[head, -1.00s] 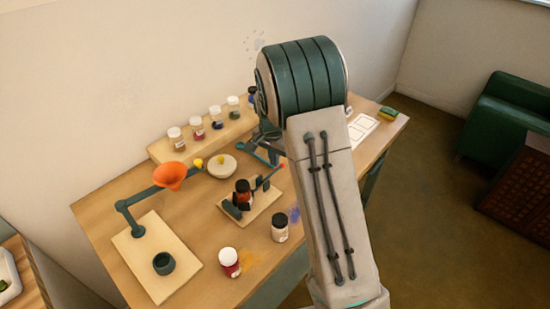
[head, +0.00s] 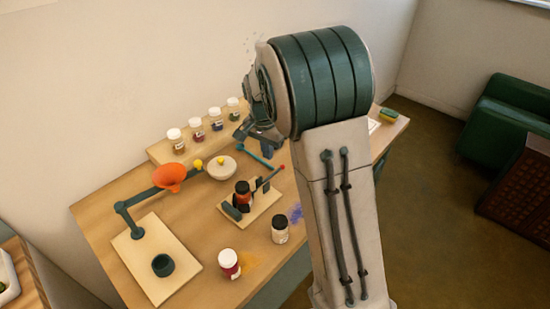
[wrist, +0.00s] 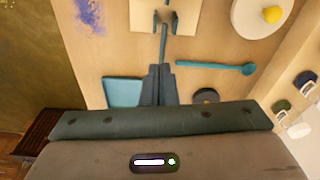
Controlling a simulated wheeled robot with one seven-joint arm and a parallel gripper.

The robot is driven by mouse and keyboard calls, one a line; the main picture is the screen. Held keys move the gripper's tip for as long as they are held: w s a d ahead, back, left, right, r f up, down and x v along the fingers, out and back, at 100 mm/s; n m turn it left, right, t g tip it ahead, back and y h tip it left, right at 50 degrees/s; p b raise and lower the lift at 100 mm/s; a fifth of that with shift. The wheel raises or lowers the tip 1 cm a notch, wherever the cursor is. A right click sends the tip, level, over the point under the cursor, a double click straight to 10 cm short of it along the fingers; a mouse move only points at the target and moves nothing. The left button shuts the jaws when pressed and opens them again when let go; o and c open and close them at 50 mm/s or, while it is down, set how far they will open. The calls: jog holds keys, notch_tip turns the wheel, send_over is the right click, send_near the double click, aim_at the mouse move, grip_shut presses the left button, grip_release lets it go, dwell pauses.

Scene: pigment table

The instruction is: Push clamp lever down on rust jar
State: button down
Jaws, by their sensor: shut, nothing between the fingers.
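The rust jar (head: 243,193), with a dark lid, stands in a dark clamp on a pale board (head: 262,208) in the head view. The clamp lever (head: 269,177) slants up to the right from the clamp, ending in a red tip. In the wrist view the lever (wrist: 164,42) runs down toward my fingers, and its tip is hidden there. My gripper (wrist: 158,70) is shut and empty. In the head view my gripper (head: 267,153) is above and behind the lever, apart from it. The wrist view shows only the clamp's near end; the jar is out of frame.
A teal spoon (wrist: 215,67) and a teal tray (wrist: 123,91) lie near my fingers.

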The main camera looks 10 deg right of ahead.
notch_tip(320, 180, up, 8)
jog(key=shift+s+a+r+b, duration=0.2)
jog(key=shift+s+a+b, duration=0.1)
jog(key=shift+s, duration=0.1)
dwell(0.3)
jog(key=s+d+n+t, duration=0.2)
jog(key=s+n, duration=0.7)
jog(key=s, duration=1.7)
jog(key=shift+d+f+y, duration=0.25)
jog(key=shift+d+y, duration=0.15)
jog(key=shift+d, duration=0.55)
